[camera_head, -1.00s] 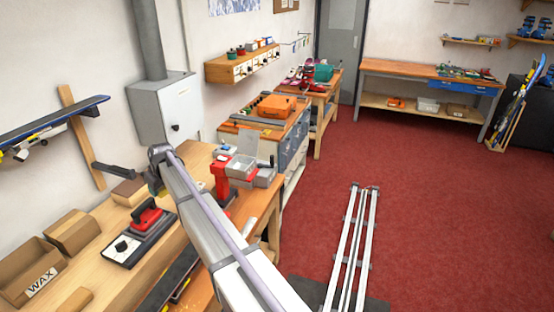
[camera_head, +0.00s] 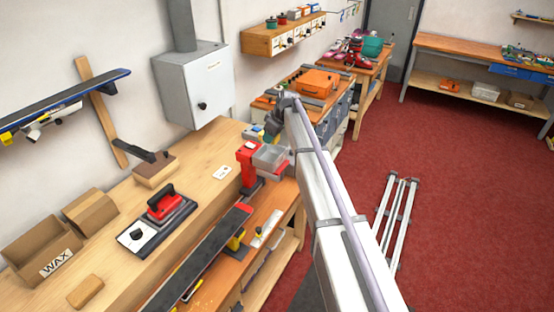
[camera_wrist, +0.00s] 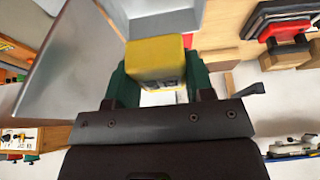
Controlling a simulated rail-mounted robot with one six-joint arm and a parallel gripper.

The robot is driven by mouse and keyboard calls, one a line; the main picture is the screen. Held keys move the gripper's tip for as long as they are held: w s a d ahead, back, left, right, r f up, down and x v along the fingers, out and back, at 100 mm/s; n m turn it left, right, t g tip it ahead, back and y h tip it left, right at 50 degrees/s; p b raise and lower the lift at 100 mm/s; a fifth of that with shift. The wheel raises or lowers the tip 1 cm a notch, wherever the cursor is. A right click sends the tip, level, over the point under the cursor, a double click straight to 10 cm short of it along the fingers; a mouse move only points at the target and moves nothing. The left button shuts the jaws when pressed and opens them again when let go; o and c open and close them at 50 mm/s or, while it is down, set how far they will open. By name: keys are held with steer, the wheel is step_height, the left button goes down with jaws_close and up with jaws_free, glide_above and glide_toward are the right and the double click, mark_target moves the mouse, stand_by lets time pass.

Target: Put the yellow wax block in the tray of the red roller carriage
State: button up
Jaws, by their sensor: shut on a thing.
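The yellow wax block (camera_wrist: 157,60) is between the green fingers of my gripper (camera_wrist: 158,78) in the wrist view. In the head view my gripper (camera_head: 268,128) is small and partly hidden by its own arm, just behind and above the tray. The red roller carriage (camera_head: 248,168) stands at the right end of the bench, with its grey tray (camera_head: 270,158) beside the red upright. In the wrist view a grey open shape, probably the tray (camera_wrist: 165,20), lies beyond the block. The block is held above the bench; its height over the tray is unclear.
A dark ski (camera_head: 205,255) lies along the front. A large grey panel (camera_wrist: 75,65) is close to my gripper.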

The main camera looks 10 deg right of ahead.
mark_target(272, 161)
steer(key=shift+s+a+f+b, duration=0.1)
steer(key=shift+f+b, duration=0.3)
step_height(272, 161, down, 10)
steer(key=b, duration=0.9)
steer(key=shift+r+b, duration=0.1)
steer(key=shift+b, duration=0.25)
steer(key=shift+r+p, duration=0.3)
steer(key=shift+f, duration=0.25)
steer(key=o, duration=0.9)
steer(key=shift+o, duration=0.2)
steer(key=shift+r, duration=0.1)
